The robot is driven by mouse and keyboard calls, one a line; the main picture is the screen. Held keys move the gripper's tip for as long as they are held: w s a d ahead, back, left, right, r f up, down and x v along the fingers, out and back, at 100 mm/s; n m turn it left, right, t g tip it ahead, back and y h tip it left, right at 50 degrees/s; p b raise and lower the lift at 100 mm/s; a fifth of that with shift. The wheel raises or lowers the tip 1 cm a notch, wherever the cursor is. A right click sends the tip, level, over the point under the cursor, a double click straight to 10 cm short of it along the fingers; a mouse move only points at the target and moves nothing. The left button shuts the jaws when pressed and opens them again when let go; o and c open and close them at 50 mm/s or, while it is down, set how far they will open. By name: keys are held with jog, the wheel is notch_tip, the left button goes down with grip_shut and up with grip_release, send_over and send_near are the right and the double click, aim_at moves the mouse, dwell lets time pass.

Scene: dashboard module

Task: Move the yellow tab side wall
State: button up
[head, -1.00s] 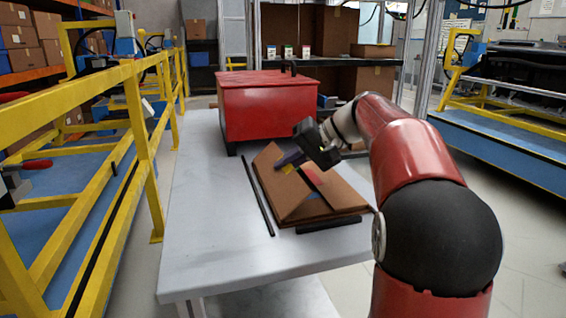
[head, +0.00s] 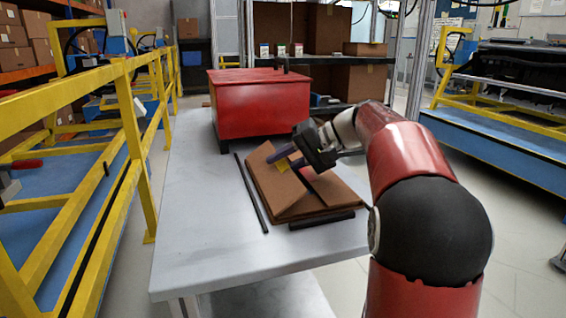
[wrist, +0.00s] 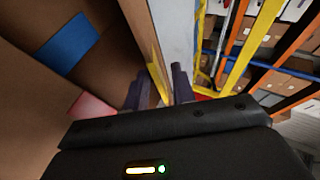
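The brown cardboard box (head: 322,191) lies on the grey table with its near-left side wall (head: 275,188) standing up at a slant. The yellow tab (head: 283,165) is at the upper edge of this wall, partly covered by my gripper. My gripper (head: 288,157) is at that edge, with its two dark fingers apart. In the wrist view, the yellow tab (wrist: 155,76) and the wall's edge show between the fingers of my gripper (wrist: 157,88). A blue tab (wrist: 67,45) and a pinkish-red patch (wrist: 90,106) show on the cardboard to the left.
A red chest (head: 258,104) stands behind the box. A thin black bar (head: 251,193) lies left of the box and a shorter one (head: 321,220) in front. The table (head: 195,215) is clear at left and front. Yellow railing (head: 137,150) runs along the left.

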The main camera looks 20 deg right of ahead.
jog(key=v, duration=0.7)
jog(key=shift+s+d+r, duration=0.15)
jog(key=shift+d+r, duration=0.05)
jog(key=shift+d, duration=0.1)
jog(key=shift+c, duration=0.5)
